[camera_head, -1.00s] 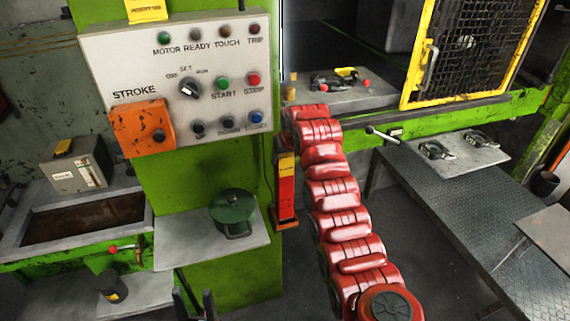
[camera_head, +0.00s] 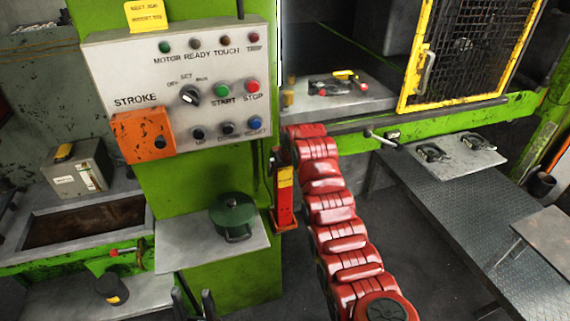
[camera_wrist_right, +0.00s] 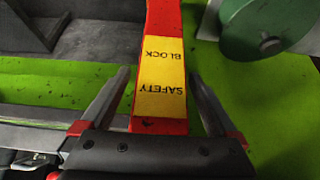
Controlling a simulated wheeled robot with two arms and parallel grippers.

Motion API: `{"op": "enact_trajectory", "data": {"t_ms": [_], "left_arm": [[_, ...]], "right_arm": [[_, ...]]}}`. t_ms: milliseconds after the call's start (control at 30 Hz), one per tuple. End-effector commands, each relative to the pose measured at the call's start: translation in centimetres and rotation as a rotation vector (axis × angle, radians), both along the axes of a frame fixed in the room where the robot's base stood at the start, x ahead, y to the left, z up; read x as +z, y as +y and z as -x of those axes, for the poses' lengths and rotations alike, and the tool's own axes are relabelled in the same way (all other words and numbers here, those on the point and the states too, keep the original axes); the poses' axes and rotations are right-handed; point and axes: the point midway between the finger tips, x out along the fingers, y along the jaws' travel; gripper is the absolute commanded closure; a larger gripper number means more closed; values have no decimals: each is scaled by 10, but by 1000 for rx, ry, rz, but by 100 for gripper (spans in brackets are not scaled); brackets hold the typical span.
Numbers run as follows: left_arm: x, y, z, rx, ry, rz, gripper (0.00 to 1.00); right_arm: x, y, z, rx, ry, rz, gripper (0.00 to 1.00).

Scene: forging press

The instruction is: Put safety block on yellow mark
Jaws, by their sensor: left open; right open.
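The safety block (camera_head: 285,205) is a red upright post with a yellow label, beside the green press column in the head view. In the right wrist view the safety block (camera_wrist_right: 160,75) runs between the two spread fingers of my right gripper (camera_wrist_right: 160,95), its label facing the camera. The gripper is open around it; contact with the fingers is not clear. In the head view I cannot make out the right gripper. My left gripper (camera_head: 193,305) is open and empty at the bottom edge. I cannot identify the yellow mark for certain.
A control panel (camera_head: 185,90) with an orange box stands above the block's left. A green pot (camera_head: 233,215) sits on a grey shelf (camera_head: 175,245) to its left. The press bed (camera_head: 345,98) and yellow-framed mesh guard (camera_head: 460,45) are at the right. A grey walkway (camera_head: 450,205) lies below.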

Motion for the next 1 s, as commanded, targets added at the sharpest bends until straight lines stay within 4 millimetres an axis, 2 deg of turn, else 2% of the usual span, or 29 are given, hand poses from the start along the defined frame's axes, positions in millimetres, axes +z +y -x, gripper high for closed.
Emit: {"op": "enact_trajectory", "data": {"t_ms": [100, 267, 300, 400, 633, 667, 700, 1000], "left_arm": [[9, 0, 0, 0, -1, 0, 50], [-9, 0, 0, 0, 0, 0, 50], [-18, 0, 0, 0, 0, 0, 50], [-39, 0, 0, 0, 0, 0, 50], [-55, 0, 0, 0, 0, 0, 50], [-53, 0, 0, 0, 0, 0, 50], [-34, 0, 0, 0, 1, 0, 50], [20, 0, 0, 0, 0, 0, 50]], "right_arm": [[-2, 0, 1, 0, 1, 0, 5], [11, -3, 9, 0, -4, 0, 5], [15, -2, 11, 0, -7, -1, 5], [41, 2, 18, 0, -11, -2, 5], [86, -6, 41, -1, -7, -1, 5], [93, -6, 43, 0, -6, -1, 5], [102, -6, 44, 0, -1, 2, 5], [123, -10, 56, -1, 4, 1, 5]]}}
